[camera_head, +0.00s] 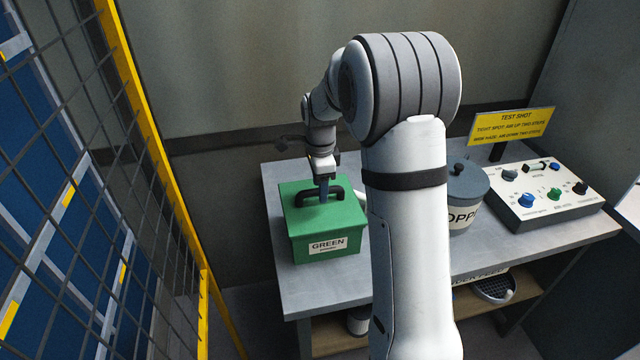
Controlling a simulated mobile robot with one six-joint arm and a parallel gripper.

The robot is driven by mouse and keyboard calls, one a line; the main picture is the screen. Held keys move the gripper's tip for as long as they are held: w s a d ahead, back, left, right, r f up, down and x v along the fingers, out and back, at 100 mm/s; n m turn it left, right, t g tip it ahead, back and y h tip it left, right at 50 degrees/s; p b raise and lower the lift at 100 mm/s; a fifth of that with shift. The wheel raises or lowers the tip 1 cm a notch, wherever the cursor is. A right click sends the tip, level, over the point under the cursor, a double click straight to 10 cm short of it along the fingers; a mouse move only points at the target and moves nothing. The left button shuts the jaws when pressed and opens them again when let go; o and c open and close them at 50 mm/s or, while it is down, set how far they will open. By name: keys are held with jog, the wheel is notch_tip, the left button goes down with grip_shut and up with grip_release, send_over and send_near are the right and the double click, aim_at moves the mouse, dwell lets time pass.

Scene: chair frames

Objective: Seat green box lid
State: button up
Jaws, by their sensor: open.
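The green box (302,249) stands on the grey table, with a white label reading GREEN on its front. Its green lid (299,222) lies on top and looks about level; I cannot tell whether it sits fully down all around. A dark arched handle (338,190) stands on the lid. My gripper (323,190) points down at the handle, above the middle of the lid. Its jaws are open around or just beside the handle; the small view does not show which. My arm hides the area right of the box.
The grey table (490,258) also bears a grey lidded pot (467,185), a control box with knobs (543,195) and a yellow TEST SHOT sign (511,125). A yellow-framed mesh fence (150,130) stands at the left. A lower shelf (335,338) holds other items.

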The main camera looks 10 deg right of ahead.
jog(key=shift+o, duration=0.7)
notch_tip(320, 180, up, 8)
jog(key=p, duration=0.5)
